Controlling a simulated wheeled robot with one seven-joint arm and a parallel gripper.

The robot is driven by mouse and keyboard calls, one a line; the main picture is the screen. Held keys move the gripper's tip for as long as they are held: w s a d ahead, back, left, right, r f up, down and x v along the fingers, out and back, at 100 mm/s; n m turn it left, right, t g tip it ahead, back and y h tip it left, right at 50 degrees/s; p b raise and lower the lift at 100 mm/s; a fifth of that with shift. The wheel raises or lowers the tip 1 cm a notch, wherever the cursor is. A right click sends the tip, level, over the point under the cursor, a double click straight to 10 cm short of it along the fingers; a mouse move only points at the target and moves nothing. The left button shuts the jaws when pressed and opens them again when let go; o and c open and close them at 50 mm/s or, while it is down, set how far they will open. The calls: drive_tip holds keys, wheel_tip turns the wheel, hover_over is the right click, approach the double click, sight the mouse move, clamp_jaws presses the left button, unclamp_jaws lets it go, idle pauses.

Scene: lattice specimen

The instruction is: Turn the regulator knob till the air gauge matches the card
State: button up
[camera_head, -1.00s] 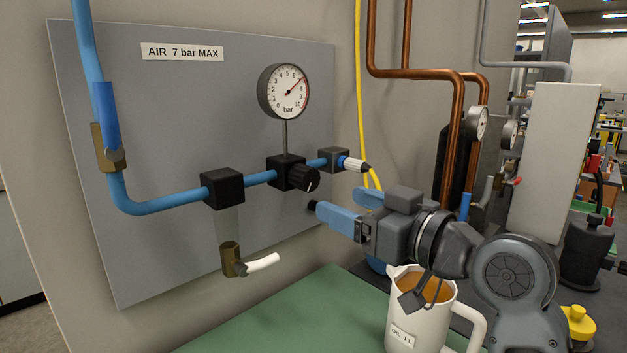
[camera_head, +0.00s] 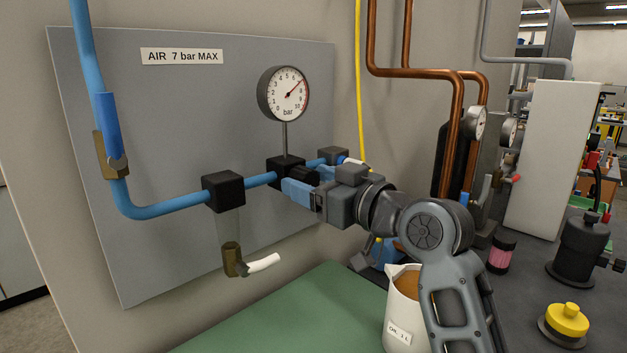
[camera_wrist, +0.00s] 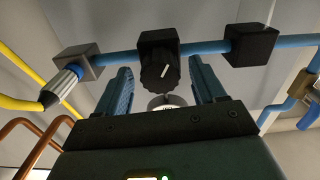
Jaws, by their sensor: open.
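The round air gauge (camera_head: 287,93) stands on a stem above the regulator. Its needle points up and right, near 7 on a scale marked to 10. The black regulator knob (camera_head: 304,175) is partly hidden by my gripper in the head view. In the wrist view the knob (camera_wrist: 158,66) shows its ribbed side and a white mark. My gripper (camera_wrist: 160,75) is open, with one blue finger on each side of the knob and small gaps visible. A label (camera_head: 182,56) on the panel reads "AIR 7 bar MAX". I see no separate card.
A blue pipe (camera_head: 153,206) runs through black blocks on the grey panel (camera_head: 200,110). A brass valve with a white handle (camera_head: 262,263) hangs below. An oil jug (camera_head: 400,315) stands under my arm, near the green mat (camera_head: 290,315). Copper pipes (camera_head: 455,130) are at right.

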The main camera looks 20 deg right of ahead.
drive_tip(key=c, duration=1.1)
drive_tip(key=shift+o, duration=0.2)
drive_tip(key=shift+f+b, duration=0.1)
drive_tip(key=shift+b, duration=0.35)
drive_tip(key=shift+n+b, duration=0.3)
drive_tip(key=shift+n, duration=0.2)
drive_tip(key=n+b, duration=0.2)
drive_tip(key=b, duration=0.1)
drive_tip(key=shift+f+n, duration=0.15)
drive_tip(key=shift+n, duration=0.25)
drive_tip(key=n+b, duration=0.4)
drive_tip(key=n, duration=0.1)
drive_tip(key=shift+a+b, duration=0.1)
drive_tip(key=shift+b, duration=0.3)
drive_tip(key=shift+r, duration=0.2)
